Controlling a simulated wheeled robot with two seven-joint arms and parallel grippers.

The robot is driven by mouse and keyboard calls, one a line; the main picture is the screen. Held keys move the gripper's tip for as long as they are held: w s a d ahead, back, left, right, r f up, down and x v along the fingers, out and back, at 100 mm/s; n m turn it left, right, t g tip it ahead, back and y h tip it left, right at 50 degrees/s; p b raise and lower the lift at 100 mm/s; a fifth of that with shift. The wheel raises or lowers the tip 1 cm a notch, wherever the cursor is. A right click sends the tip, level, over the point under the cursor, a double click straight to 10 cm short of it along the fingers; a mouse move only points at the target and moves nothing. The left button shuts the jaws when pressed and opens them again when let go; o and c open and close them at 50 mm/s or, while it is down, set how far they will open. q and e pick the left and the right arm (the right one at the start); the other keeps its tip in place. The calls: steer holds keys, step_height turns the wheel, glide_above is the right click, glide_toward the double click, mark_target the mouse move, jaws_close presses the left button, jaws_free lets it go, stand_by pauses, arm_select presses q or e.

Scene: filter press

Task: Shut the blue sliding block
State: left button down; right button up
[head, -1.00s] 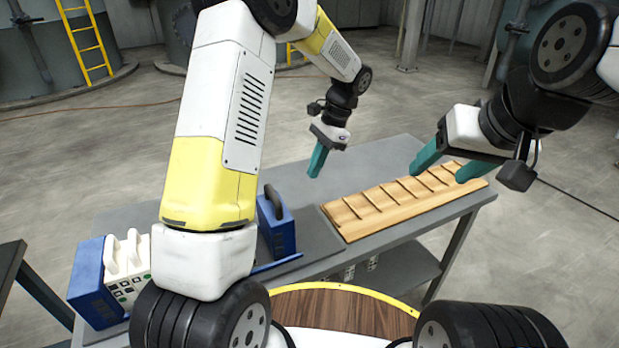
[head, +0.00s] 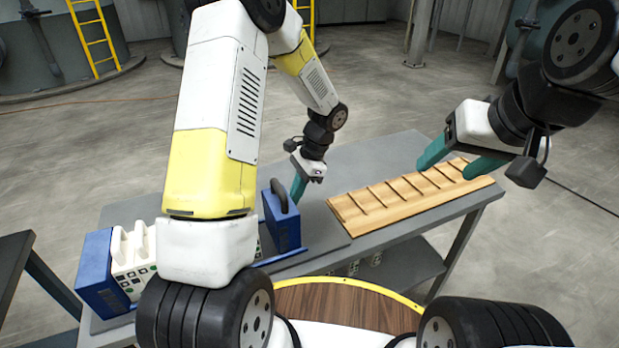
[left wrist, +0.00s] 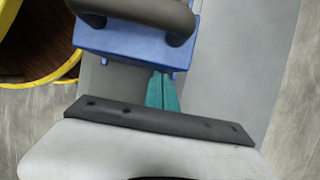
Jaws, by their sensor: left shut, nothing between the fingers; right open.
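The blue sliding block (head: 282,222) with a dark handle on top stands on the grey table, partly hidden behind my left arm's links. My left gripper (head: 297,192) is shut and empty. Its teal fingers are just right of the block and look close to it. In the left wrist view the shut fingers (left wrist: 163,92) reach the lower edge of the blue block (left wrist: 135,45); whether they touch it I cannot tell. My right gripper (head: 456,160) is open and empty above the far end of the wooden rack.
A slatted wooden rack (head: 375,210) lies on the table (head: 368,157) to the right. A blue end block (head: 103,275) and white plates with handles (head: 133,260) stand at the left, partly behind my arm. A blue rail (head: 285,257) runs along the block's base.

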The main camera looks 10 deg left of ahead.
mark_target(264, 202)
arm_select(q)
steer(key=s+a, duration=0.1)
steer(key=a, duration=0.1)
steer(key=s+a, duration=0.2)
steer(key=a, duration=0.1)
steer(key=s+a, duration=0.2)
steer(key=shift+a, duration=0.25)
